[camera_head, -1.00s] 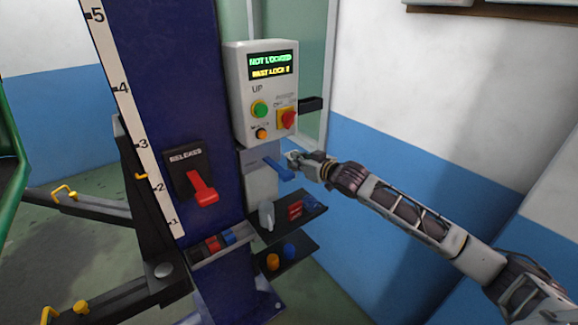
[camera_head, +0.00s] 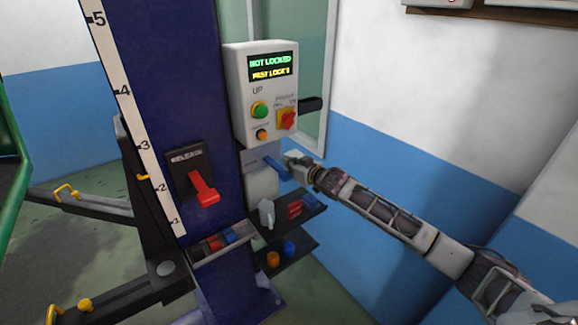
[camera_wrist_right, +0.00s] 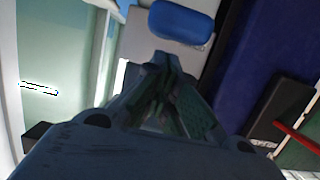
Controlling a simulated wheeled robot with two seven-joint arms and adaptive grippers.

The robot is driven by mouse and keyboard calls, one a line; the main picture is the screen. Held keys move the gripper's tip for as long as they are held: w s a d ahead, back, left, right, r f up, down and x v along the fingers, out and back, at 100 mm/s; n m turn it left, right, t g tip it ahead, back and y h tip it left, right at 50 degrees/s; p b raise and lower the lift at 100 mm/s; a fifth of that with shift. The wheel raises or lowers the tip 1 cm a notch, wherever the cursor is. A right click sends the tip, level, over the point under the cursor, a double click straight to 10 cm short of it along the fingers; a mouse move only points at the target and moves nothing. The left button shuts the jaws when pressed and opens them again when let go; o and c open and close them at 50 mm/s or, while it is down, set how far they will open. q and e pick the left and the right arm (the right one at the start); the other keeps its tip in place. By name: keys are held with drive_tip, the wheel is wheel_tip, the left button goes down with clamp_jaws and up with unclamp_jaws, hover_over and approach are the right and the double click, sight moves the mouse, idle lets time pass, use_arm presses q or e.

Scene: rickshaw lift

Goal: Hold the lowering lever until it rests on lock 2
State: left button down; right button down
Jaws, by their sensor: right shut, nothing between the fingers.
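The blue lowering lever (camera_head: 274,166) sticks out below the control box, on the right side of the blue column. In the right wrist view its rounded blue end (camera_wrist_right: 181,21) shows just beyond my fingertips. My right gripper (camera_head: 289,158) is beside the lever's outer end; its shut fingers (camera_wrist_right: 166,65) look empty. I cannot tell whether they touch the lever. The display (camera_head: 271,67) reads NOT LOCKED above a yellow line that seems to say PAST LOCK; its number is unclear. My left gripper is not in view.
The control box (camera_head: 238,105) carries a green button (camera_head: 260,110) and a red knob (camera_head: 289,120). A red release lever (camera_head: 203,188) is on the column front, beside a numbered scale (camera_head: 129,120). Small shelves (camera_head: 290,238) with several items lie below my gripper.

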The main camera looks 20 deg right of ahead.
drive_tip(key=shift+f, duration=0.45)
